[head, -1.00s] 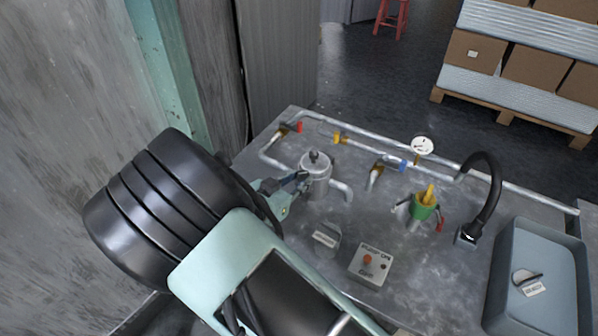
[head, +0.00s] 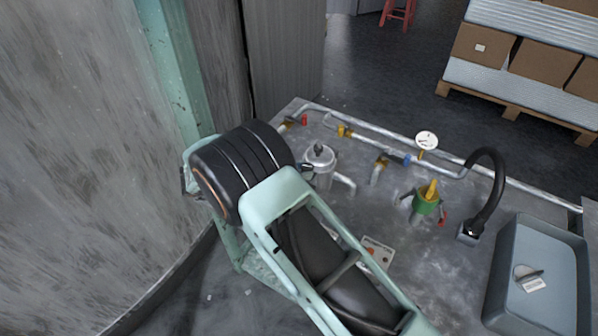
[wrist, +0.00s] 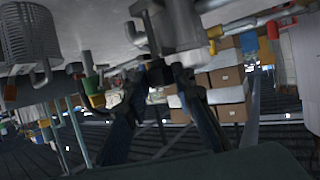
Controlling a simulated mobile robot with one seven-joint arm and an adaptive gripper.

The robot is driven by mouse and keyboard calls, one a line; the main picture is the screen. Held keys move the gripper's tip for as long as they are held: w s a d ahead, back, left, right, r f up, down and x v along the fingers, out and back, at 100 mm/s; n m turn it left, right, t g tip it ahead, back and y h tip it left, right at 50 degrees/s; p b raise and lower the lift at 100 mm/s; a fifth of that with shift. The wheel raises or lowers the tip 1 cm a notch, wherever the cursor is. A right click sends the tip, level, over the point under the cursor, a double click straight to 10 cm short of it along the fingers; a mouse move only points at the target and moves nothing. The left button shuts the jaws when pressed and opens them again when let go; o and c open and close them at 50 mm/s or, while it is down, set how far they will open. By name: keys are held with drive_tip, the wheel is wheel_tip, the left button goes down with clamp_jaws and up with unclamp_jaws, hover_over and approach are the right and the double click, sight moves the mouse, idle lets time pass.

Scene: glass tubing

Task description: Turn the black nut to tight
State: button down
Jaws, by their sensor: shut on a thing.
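A grey metal canister (head: 321,168) with a black piece on its lid stands at the table's left part in the head view. My gripper (wrist: 160,72) is shut on a small dark thing between its fingertips, which looks like the black nut (wrist: 157,65), though it is mostly covered by the fingers. The wrist view is rolled, with the canister (wrist: 178,22) hanging from the top just beyond the fingertips. In the head view my arm hides most of the gripper; only a dark bit shows at the canister's left side.
A green holder (head: 426,204), a black tap (head: 489,185) and a grey basin (head: 537,270) stand to the right. A switch box (head: 378,252) is partly hidden by my arm.

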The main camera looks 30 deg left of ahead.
idle(0.4)
drive_tip(key=c, duration=1.6)
unclamp_jaws()
drive_tip(key=shift+r+n+t+p, duration=0.15)
drive_tip(key=shift+n+t+p, duration=0.15)
